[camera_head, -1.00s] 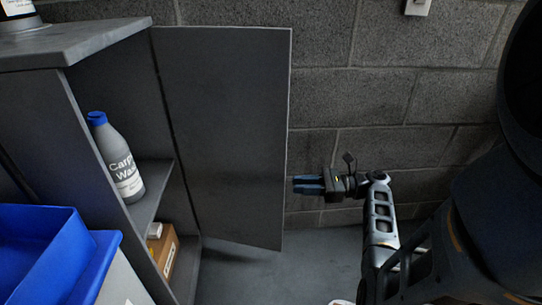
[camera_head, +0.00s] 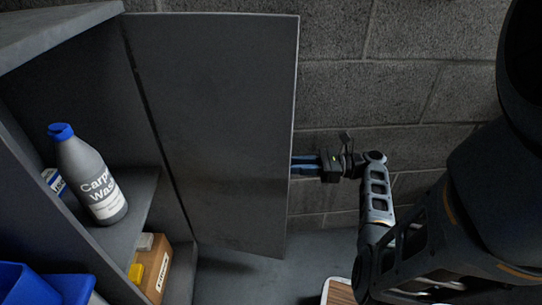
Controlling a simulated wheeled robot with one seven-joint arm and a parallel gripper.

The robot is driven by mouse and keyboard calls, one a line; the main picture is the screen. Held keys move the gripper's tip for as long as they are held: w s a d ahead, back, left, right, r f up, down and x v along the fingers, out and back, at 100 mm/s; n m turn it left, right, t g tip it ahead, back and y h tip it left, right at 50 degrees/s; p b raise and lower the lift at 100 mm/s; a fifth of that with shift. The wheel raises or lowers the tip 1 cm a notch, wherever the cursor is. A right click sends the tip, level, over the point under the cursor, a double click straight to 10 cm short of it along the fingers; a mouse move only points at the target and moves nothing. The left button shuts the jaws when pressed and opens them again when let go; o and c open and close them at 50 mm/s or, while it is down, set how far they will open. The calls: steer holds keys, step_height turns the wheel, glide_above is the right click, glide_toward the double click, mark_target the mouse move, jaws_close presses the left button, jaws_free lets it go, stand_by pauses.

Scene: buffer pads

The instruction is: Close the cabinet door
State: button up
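The grey cabinet door (camera_head: 215,130) stands wide open, its hinge edge along the cabinet's right side and its inner face toward me. The open cabinet (camera_head: 62,36) is at the left with its shelves showing. My gripper (camera_head: 303,166) is at the right, at the door's free edge, pointing left. Its blue fingertips are partly hidden behind that edge. I cannot tell whether they touch the door or how far apart they are.
A grey bottle with a blue cap (camera_head: 90,175) stands on the cabinet shelf. A cardboard box (camera_head: 156,269) sits lower inside. Blue bins (camera_head: 25,285) are at the lower left. A block wall (camera_head: 420,90) is behind the door and my arm.

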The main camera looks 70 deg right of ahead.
mark_target(272, 164)
steer(key=b+x, duration=0.1)
steer(key=x, duration=0.3)
steer(key=b+x, duration=0.1)
steer(key=x, duration=0.3)
steer(key=shift+d, duration=0.25)
steer(key=shift+c, duration=0.2)
jaws_close()
